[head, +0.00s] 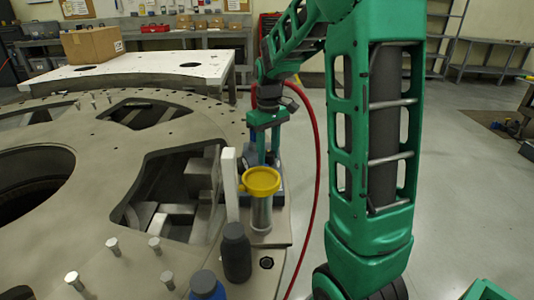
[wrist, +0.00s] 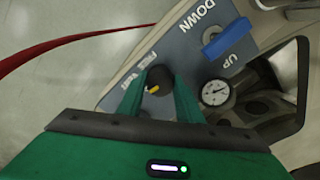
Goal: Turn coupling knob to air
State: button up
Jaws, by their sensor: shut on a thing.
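The coupling knob (wrist: 159,80) is a round black knob with a yellow pointer mark, on a grey-blue panel (wrist: 185,50) in the wrist view. White lettering stands beside it, partly hidden and too blurred to read fully. My gripper (wrist: 160,88) is shut on the knob, with one green finger on each side. The yellow mark points toward my gripper's palm. In the head view my gripper (head: 264,150) reaches down at the plate's right edge, and the knob is hidden there.
The panel also carries a blue lever (wrist: 226,38) between "DOWN" and "UP" and a white dial gauge (wrist: 215,92). A yellow-topped cylinder (head: 261,182) and a dark bottle (head: 236,252) stand nearby on the turret plate (head: 100,190). A red hose (head: 316,150) hangs beside my arm.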

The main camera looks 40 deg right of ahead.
aim_at(268, 153)
jog(key=shift+w+a+n, duration=0.1)
jog(key=shift+n, duration=0.5)
jog(key=o, duration=1)
jog(key=shift+o, duration=0.2)
jog(key=shift+r, duration=0.1)
notch_tip(268, 153, up, 11)
jog(key=shift+f, duration=0.2)
